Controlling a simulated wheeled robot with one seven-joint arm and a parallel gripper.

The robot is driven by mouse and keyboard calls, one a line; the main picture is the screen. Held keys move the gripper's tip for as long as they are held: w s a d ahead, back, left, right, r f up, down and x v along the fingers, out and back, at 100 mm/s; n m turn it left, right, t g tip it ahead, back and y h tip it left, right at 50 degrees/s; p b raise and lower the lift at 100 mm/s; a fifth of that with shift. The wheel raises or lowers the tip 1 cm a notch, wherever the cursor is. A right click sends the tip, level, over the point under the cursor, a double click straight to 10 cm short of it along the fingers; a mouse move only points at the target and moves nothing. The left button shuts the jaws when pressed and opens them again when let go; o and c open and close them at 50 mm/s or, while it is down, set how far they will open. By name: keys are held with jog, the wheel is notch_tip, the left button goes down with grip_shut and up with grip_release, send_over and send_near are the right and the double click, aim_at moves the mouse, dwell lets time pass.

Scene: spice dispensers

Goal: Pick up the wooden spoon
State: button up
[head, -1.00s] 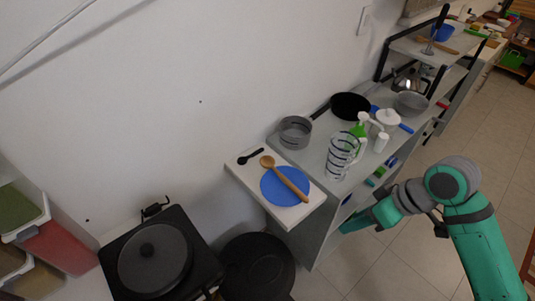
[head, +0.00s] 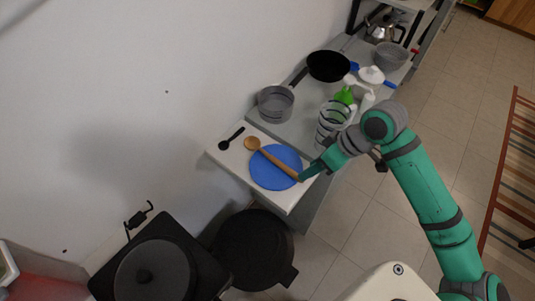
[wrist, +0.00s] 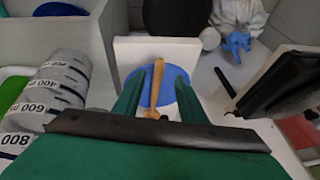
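The wooden spoon (head: 277,163) lies across a round blue plate (head: 267,174) on a white board (head: 222,157). Its bowl points up-left and its handle end points down-right. My gripper (head: 304,175) is low over the board's right edge, by the handle end. In the wrist view, the wooden spoon (wrist: 156,88) shows between the two green fingers of my gripper (wrist: 158,86). The fingers are apart, one on each side of the handle. I cannot tell whether they touch it.
A black spoon (head: 231,138) lies left of the wooden spoon. A grey pot (head: 276,104), a black pan (head: 328,66) and a striped measuring cup (head: 331,124) stand on the counter beyond. A dark lidded pot (head: 252,250) is below the board.

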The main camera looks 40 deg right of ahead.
jog(key=shift+x, duration=2.65)
jog(key=shift+d, duration=0.1)
jog(key=shift+c, duration=0.4)
jog(key=shift+s, duration=0.1)
grip_shut()
